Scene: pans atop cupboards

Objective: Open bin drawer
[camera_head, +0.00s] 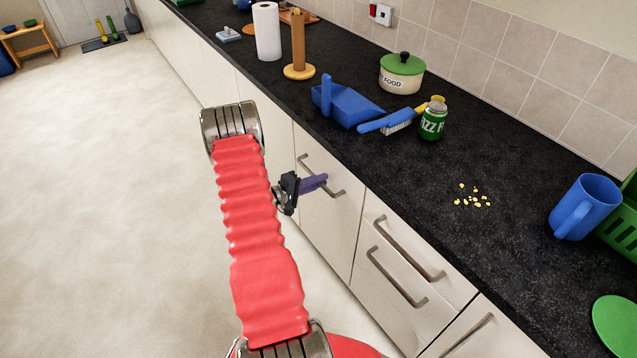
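The cupboard front under the worktop has several pale drawer fronts with grey bar handles. One tall pale front (326,222) has a bar handle (333,185) near its top and looks closed. No label marks which front is the bin drawer. My gripper (316,183), with purple fingers, is at this handle and overlaps its middle in the head view. Only one finger shows clearly, so I cannot tell whether it is open or shut, or whether it touches the handle. To the right, two stacked drawers with an upper handle (408,251) and a lower handle (397,277) look closed.
On the black worktop (480,245) are a blue dustpan (347,105), a brush (392,121), a green can (433,120), a food pot (402,74), yellow crumbs (473,198) and a blue mug (584,207). The pale floor (110,200) at left is clear.

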